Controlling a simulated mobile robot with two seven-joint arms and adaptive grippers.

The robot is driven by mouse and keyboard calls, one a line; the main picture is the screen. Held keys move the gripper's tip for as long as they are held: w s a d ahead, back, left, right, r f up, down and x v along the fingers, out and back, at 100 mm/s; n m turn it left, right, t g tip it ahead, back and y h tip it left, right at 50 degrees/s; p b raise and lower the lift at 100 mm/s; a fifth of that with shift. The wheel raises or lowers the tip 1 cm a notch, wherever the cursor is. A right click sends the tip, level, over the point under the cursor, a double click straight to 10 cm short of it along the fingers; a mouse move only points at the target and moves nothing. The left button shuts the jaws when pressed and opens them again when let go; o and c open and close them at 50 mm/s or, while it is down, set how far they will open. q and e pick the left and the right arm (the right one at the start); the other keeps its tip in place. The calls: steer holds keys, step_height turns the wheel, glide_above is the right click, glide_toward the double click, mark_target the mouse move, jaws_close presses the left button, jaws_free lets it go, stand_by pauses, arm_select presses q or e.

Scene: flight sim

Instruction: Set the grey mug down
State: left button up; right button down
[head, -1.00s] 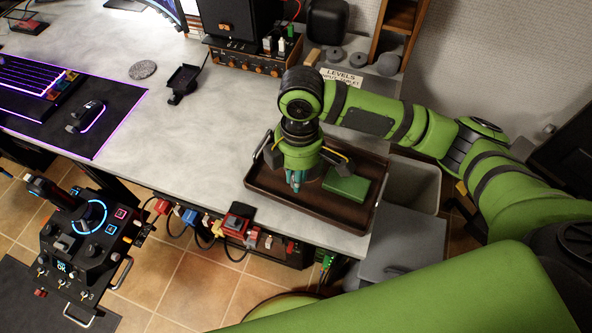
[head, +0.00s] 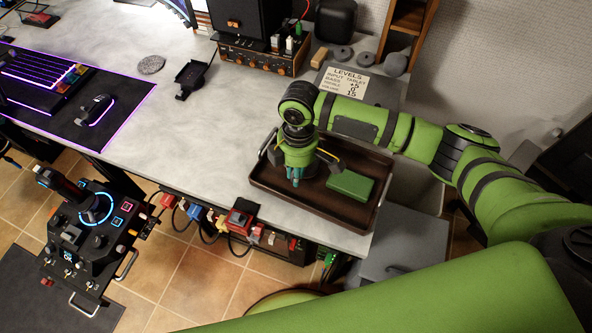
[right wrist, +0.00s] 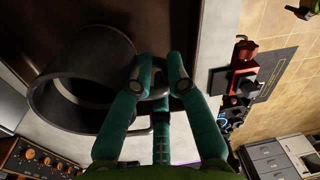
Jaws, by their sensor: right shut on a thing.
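My right gripper (head: 295,180) points down over the left part of the brown tray (head: 345,212) on the desk. In the right wrist view its teal fingers (right wrist: 158,82) are shut at the side of the dark grey mug (right wrist: 98,52), where the handle seems to be. The mug's round opening faces the camera. In the head view the mug is mostly hidden by the gripper, and I cannot tell whether its base touches the tray. My left gripper is not in view.
A green box (head: 350,186) lies in the tray, just right of the gripper. A levels card (head: 347,82) and an amplifier (head: 262,60) stand behind. A grey bin (head: 410,250) is beside the desk. The desk left of the tray is clear (head: 190,130).

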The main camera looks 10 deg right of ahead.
steer(key=c, duration=1.2)
jaws_free()
steer(key=r, duration=0.4)
steer(key=r+b, duration=0.1)
steer(key=r, duration=0.3)
steer(key=w+r, duration=0.1)
steer(key=r, duration=0.3)
steer(key=shift+d, duration=0.3)
